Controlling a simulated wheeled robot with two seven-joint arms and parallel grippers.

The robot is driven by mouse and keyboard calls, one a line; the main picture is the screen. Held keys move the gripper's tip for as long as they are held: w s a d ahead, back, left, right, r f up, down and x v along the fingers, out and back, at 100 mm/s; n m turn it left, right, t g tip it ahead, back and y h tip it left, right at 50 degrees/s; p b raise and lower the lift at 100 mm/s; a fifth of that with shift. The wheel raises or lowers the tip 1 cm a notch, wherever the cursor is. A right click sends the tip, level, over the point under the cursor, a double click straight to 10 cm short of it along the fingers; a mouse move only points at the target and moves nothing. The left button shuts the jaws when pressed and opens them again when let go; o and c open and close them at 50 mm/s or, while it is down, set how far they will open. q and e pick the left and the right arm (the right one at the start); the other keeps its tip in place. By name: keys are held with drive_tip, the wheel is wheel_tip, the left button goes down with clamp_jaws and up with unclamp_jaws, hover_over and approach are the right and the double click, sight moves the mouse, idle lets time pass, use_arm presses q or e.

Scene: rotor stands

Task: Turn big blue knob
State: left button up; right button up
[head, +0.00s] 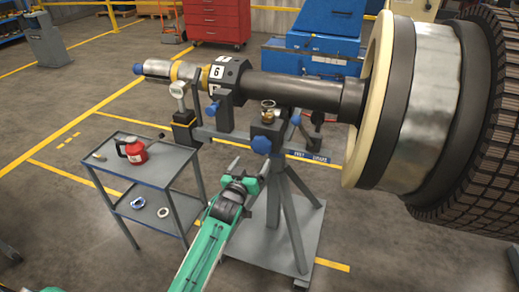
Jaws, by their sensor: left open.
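The big blue knob (262,145) sits on the front of the dark clamp block of the rotor stand (290,215), below the dark shaft (300,92). Smaller blue knobs show on the stand to its left (213,107) and right (296,119). My left gripper (251,166), on a green arm from the bottom, is open and empty. In the picture its fingers lie just below and left of the big knob. I cannot tell the depth gap, but no grip on the knob shows. My right gripper is out of view.
A grey two-shelf cart (168,172) stands at left with a red can (132,150) on top and rings on the lower shelf. A large rotor drum (432,105) fills the right. A red cabinet (217,22) and a blue machine (318,35) stand behind.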

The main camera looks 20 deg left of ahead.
sight(260, 148)
use_arm(q)
drive_tip(key=w, duration=0.8)
drive_tip(key=shift+w+d, duration=0.15)
drive_tip(key=shift+w, duration=0.1)
drive_tip(key=shift+p, duration=0.3)
drive_tip(key=c, duration=1)
